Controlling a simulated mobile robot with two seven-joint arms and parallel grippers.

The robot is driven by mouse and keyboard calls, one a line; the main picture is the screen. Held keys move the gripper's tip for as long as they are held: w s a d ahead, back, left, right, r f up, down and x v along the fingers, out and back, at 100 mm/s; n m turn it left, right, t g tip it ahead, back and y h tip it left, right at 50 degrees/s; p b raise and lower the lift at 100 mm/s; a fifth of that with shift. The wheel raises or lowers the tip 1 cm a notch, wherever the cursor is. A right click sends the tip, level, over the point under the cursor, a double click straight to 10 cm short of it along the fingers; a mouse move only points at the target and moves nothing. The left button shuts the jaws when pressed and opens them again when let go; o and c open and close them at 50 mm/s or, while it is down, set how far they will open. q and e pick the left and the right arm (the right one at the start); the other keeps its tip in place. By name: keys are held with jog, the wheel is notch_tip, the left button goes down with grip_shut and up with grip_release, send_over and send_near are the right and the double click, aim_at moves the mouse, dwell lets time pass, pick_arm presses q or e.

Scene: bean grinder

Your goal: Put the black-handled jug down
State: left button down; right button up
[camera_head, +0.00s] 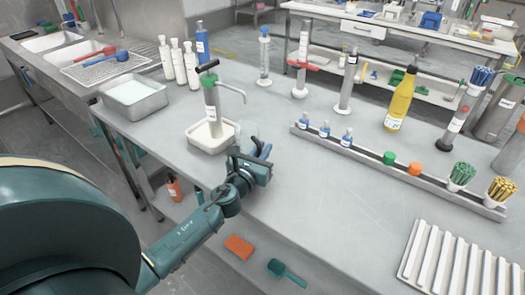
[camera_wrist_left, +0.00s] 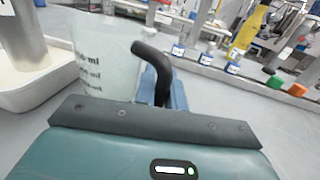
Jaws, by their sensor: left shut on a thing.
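The jug (camera_wrist_left: 105,50) is clear and whitish with dark ml markings, and it shows in the left wrist view at the upper left. Its black handle (camera_wrist_left: 150,58) curves toward my left gripper (camera_wrist_left: 160,92), which is shut on it. In the head view my left gripper (camera_head: 262,158) is low over the near part of the grey table, just right of a white tray with a hand pump. There the jug is mostly hidden by the gripper and hard to make out. I cannot tell whether its base touches the table. My right gripper is not in view.
The white tray (camera_head: 196,143) with the pump (camera_head: 212,100) stands close on the left. A rail (camera_head: 375,160) holding small blue-capped jars and cups of sticks runs across the right. A ribbed white rack (camera_head: 455,262) lies at the front right. The table between gripper and rack is clear.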

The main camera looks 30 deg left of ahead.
pick_arm(q)
jog(key=c, duration=1.5)
grip_release()
jog(key=shift+f, duration=0.1)
jog(key=shift+r+p, duration=0.3)
jog(key=s, duration=0.3)
jog(key=s+b, duration=0.1)
jog(key=s, duration=0.3)
jog(key=s+d, duration=0.1)
jog(key=s, duration=0.2)
jog(key=shift+s+d+f, duration=0.1)
jog(key=shift+s+f, duration=0.15)
jog(key=shift+s, duration=0.05)
jog(key=shift+s+d+r+b, duration=0.15)
jog(key=shift+s+b, duration=0.2)
jog(key=shift+s, duration=0.35)
